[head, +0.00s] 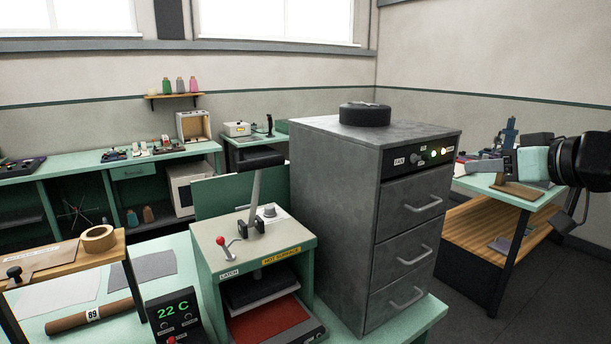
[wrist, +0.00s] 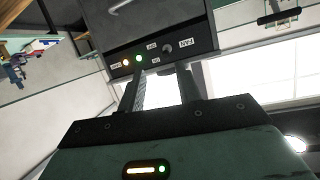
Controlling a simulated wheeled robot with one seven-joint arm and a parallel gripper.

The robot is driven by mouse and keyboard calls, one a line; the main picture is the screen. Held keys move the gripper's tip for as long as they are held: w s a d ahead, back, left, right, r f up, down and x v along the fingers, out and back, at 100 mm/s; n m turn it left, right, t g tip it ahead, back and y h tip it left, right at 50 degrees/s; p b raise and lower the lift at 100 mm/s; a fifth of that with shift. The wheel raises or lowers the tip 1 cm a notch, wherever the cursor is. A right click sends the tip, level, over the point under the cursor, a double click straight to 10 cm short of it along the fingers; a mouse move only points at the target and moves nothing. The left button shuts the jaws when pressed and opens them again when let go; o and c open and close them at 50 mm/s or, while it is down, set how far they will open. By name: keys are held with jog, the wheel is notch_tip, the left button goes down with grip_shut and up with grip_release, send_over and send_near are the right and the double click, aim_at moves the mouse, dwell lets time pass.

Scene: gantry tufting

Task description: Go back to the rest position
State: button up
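My gripper (head: 470,167) reaches in from the right edge in the head view, at the height of the cabinet's control panel. It points left toward the grey drawer cabinet (head: 345,200) and looks a little apart from it. In the wrist view my gripper (wrist: 161,75) shows two grey fingers spread apart with nothing between them. The cabinet's panel (wrist: 165,52) appears upside down beyond the fingertips, with a FAN label, a knob and lit lamps. The knob is clear of the fingers.
A black round object (head: 365,115) sits on the cabinet top. A green press (head: 255,250) with a lever stands left of the cabinet, and a display reading 22 C (head: 175,315) beside it. A side table (head: 500,190) with tools stands behind my arm. Dark floor (head: 470,285) is open at right.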

jog(key=s+a+f+g+h+b, duration=0.2)
jog(key=s+a+f+g, duration=0.1)
jog(key=a+f, duration=0.4)
jog(key=s+a+f+g+h+b, duration=0.15)
jog(key=s+a+f, duration=0.3)
jog(key=f, duration=0.55)
jog(key=s+a+f+n+g+h+b, duration=0.15)
jog(key=s+a+f+g, duration=0.3)
jog(key=s, duration=0.45)
jog(key=s+a+f+n+g+b, duration=0.25)
jog(key=s+f+g, duration=0.2)
jog(key=s, duration=0.55)
notch_tip(320, 180, down, 9)
jog(key=b, duration=0.8)
jog(key=shift+a+b, duration=0.35)
jog(key=shift+a, duration=0.05)
